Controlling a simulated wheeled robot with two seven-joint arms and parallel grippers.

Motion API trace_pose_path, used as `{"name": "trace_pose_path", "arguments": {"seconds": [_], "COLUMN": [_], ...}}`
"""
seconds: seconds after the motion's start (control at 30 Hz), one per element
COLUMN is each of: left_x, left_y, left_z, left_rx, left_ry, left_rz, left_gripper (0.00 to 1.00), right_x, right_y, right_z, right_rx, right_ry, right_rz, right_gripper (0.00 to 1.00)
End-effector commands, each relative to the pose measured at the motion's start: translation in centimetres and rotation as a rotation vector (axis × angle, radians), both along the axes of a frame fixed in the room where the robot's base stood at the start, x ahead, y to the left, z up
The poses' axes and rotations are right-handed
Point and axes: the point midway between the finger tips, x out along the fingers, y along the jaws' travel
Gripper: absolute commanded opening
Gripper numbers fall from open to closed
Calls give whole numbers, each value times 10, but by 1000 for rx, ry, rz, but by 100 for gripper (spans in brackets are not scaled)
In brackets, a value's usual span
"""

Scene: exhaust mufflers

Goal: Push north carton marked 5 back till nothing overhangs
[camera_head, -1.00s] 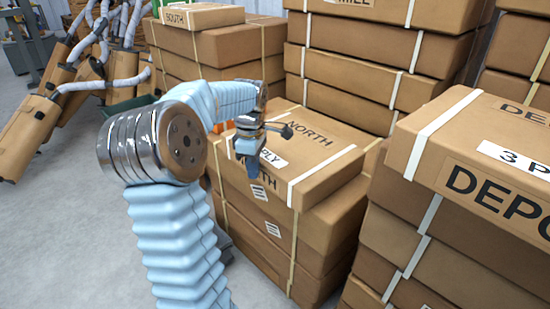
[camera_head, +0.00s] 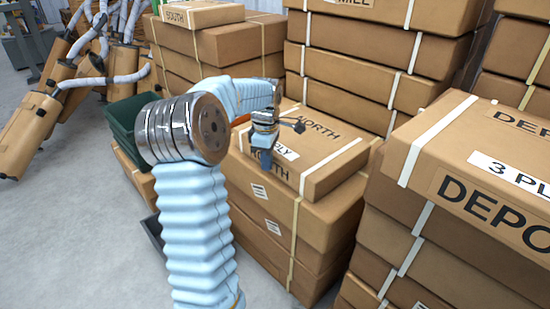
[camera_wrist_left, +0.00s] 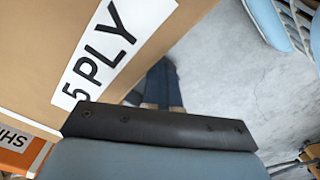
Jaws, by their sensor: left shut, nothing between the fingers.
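The north carton (camera_head: 335,150), with NORTH print and a white PLY label, lies on top of a stack of brown cartons. In the left wrist view this carton (camera_wrist_left: 60,35) fills the upper left, and its label reads 5 PLY. My left gripper (camera_head: 266,158) is shut and empty, pointing down at the carton's near side. In the wrist view its fingers (camera_wrist_left: 163,85) are beside the carton's edge, over the floor. Contact is hard to make out. The carton below (camera_head: 325,220) shows a strip of top at the right; my arm hides the stack's left part. My right gripper is out of view.
A DEPOT carton (camera_head: 465,125) tops a close stack at right. Taller stacks (camera_head: 350,90) stand behind, and a SOUTH carton (camera_head: 200,14) tops another stack. A green crate (camera_head: 128,135) is at left. Mufflers (camera_head: 60,90) lean farther left. Grey floor (camera_head: 60,230) is clear at lower left.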

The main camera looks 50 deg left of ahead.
Motion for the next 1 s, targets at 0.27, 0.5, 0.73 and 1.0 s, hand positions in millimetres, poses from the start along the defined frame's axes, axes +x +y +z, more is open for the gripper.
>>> {"name": "trace_pose_path", "arguments": {"seconds": [0.27,0.5,0.73,1.0], "left_x": [14,26,38,51], "left_y": [1,1,2,2], "left_z": [2,2,2,2], "left_rx": [0,0,-1,-1], "left_ry": [1,1,0,0], "left_rz": [0,-1,-1,0], "left_gripper": [0,0,0,0], "right_x": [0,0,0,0], "right_y": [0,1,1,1], "right_z": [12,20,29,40], "right_rx": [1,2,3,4], "right_ry": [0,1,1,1], "right_rz": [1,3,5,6], "right_gripper": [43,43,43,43]}}
